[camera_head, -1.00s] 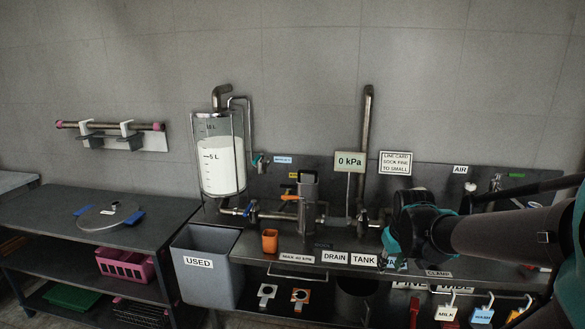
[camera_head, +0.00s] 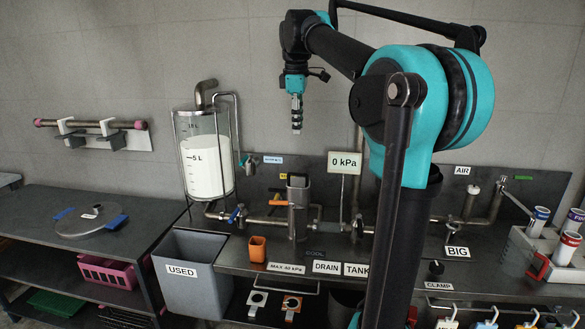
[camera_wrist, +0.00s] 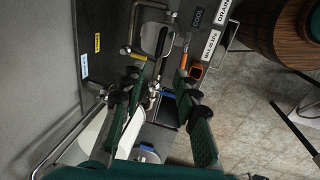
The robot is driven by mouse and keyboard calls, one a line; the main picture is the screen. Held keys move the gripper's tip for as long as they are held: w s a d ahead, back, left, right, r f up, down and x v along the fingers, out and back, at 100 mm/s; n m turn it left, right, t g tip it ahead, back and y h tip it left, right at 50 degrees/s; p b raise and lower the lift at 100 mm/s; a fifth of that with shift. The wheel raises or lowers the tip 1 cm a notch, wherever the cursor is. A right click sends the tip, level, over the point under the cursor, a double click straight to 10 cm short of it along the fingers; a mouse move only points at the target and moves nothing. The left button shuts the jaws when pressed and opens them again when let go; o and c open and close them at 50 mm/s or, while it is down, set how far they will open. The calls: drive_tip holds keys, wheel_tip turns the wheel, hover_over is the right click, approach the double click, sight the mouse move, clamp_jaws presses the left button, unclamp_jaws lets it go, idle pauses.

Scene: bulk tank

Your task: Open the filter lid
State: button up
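The steel filter housing (camera_head: 297,212) stands upright on the pipe line at the back of the bench. Its lid (camera_head: 298,181) appears to be on top, and an orange handle (camera_head: 279,201) sticks out to its left. In the wrist view the pale, rounded lid (camera_wrist: 157,40) shows ahead of the fingers, beside a steel loop. My gripper (camera_head: 296,128) hangs pointing down in the air above the housing, apart from it. In the wrist view my gripper (camera_wrist: 160,88) has its green fingers spread, with nothing held between them. The lid's fastening is too small to make out.
The milk tank (camera_head: 207,165) stands close left of the housing. The pressure display (camera_head: 345,162) is to its right. My arm hides part of the bench at right.

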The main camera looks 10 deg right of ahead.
sight(299, 174)
drive_tip(key=w+f, duration=0.1)
drive_tip(key=f, duration=0.4)
drive_tip(key=w+f, duration=0.1)
drive_tip(key=f, duration=0.5)
drive_tip(key=w+d+f, duration=0.1)
drive_tip(key=f, duration=0.4)
drive_tip(key=shift+f, duration=0.2)
clamp_jaws()
